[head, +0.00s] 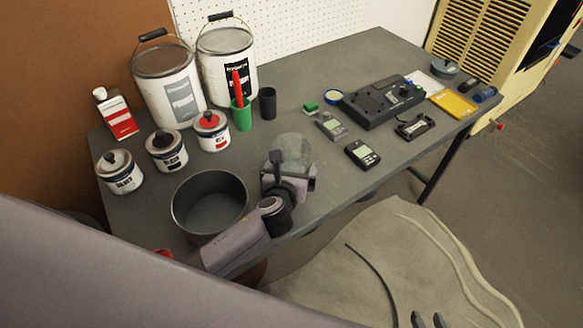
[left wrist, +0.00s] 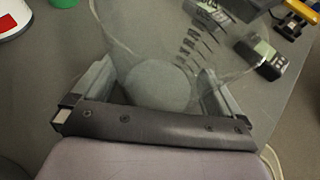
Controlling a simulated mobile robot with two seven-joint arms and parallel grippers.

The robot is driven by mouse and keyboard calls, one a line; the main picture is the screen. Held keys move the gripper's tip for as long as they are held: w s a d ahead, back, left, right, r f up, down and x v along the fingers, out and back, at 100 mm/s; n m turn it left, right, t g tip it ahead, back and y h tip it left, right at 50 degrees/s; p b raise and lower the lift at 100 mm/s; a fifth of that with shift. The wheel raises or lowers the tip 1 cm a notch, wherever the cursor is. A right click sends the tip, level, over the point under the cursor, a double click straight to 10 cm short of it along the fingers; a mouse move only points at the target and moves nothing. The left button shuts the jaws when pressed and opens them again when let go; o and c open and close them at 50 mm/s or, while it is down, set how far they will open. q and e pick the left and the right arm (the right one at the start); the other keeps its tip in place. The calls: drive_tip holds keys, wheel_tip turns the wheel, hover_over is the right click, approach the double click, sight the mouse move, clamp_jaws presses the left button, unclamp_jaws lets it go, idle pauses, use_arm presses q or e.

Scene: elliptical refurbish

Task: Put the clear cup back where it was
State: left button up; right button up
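The clear cup (head: 296,148) is see-through with dark scale marks, at the front edge of the table in the head view. My left gripper (head: 286,176) reaches over it from the lower left. In the left wrist view the cup (left wrist: 150,35) fills the space between the fingers of my left gripper (left wrist: 155,82), with one finger on each side, and it looks gripped. Whether it touches the table is hard to tell. My right gripper (head: 429,320) shows only its two dark fingertips at the bottom edge, apart and empty.
A round dark pan (head: 210,228) stands left of the cup. Paint cans (head: 167,151), a green cup (head: 241,119) and a black cup (head: 267,103) stand behind. Meters (head: 362,154) and a black device (head: 382,104) lie to the right. Bare table (head: 330,180) shows right of the cup.

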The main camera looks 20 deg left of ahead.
sight(292, 162)
use_arm(q)
drive_tip(key=shift+r, duration=0.15)
drive_tip(key=shift+s+r, duration=0.1)
drive_tip(key=shift+s, duration=0.05)
drive_tip(key=shift+p+v, duration=0.85)
drive_tip(key=shift+v, duration=2.75)
drive_tip(key=shift+d, duration=0.1)
